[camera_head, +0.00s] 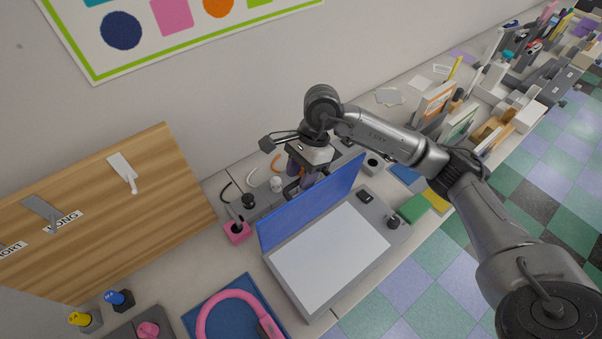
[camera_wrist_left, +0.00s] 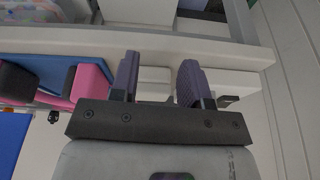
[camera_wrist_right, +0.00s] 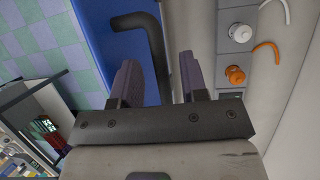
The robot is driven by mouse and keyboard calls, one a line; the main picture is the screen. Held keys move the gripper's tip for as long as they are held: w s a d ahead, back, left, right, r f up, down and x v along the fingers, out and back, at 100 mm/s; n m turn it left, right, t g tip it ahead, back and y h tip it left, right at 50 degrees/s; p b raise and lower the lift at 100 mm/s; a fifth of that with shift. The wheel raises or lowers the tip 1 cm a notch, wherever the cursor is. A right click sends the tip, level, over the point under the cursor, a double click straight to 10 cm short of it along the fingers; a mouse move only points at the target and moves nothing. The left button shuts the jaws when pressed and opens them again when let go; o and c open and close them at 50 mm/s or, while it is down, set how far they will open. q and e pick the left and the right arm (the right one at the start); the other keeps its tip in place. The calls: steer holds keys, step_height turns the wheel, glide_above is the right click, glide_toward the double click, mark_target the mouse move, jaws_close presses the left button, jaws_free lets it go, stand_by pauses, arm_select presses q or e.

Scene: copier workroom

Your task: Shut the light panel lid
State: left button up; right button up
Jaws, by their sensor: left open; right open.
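The light panel (camera_head: 330,255) is a grey box with a white top face. Its blue lid (camera_head: 325,203) stands raised along the back edge, tilted up. In the right wrist view the blue lid (camera_wrist_right: 105,45) fills the upper left, with a dark bent handle (camera_wrist_right: 152,50) in front of the fingers. My right gripper (camera_head: 299,185) is behind the lid, open; its spread fingers also show in the right wrist view (camera_wrist_right: 158,75). I cannot tell whether it touches the handle. My left gripper (camera_wrist_left: 159,75) is open and empty by the table's front edge; the head view does not show it.
A pink holder (camera_head: 237,232) and small hooks and knobs stand behind the panel. A blue mat with a pink ring (camera_head: 240,296) lies at its left. Green and yellow pads (camera_head: 414,208) lie at its right. A wooden board (camera_head: 110,215) stands at the back left.

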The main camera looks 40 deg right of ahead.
steer(key=shift+c, duration=0.4)
jaws_close()
